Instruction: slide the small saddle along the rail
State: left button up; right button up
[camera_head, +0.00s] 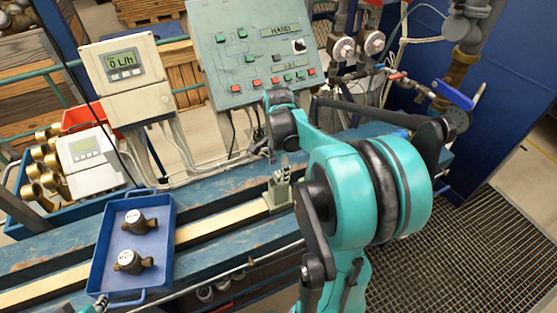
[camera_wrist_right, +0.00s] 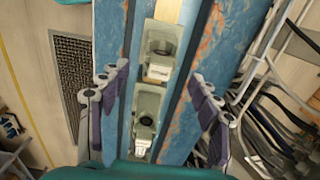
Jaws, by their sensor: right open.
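A grey-green saddle (camera_head: 278,192) sits on the pale rail (camera_head: 215,227) of the blue bench, just left of my right arm. The right wrist view shows two saddles in line on the rail: one farther up the picture (camera_wrist_right: 160,48) and a narrower one lower down (camera_wrist_right: 147,115), each with a white piece on it. My right gripper (camera_wrist_right: 158,95) is open above the rail, its dark fingers spread on either side, with the lower saddle between them in the picture. I see no contact. In the head view my arm hides part of the rail.
A blue tray (camera_head: 105,272) with two brass meters lies across the rail at the left. A control panel (camera_head: 250,50) and display boxes (camera_head: 122,75) stand behind the bench. Pipes with a blue-handled valve (camera_head: 453,95) are at the right. The rail between tray and saddle is clear.

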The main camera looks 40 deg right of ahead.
notch_tip(320, 180, up, 4)
jog(key=shift+r, duration=0.1)
dwell(0.6)
jog(key=s+a+f+n+t+b, duration=0.3)
jog(key=a+n, duration=0.7)
jog(key=s+a+f+n+t+b, duration=0.3)
jog(key=a+n+t, duration=0.1)
jog(key=a+n, duration=0.7)
jog(key=shift+f, duration=0.15)
jog(key=shift+s, duration=0.1)
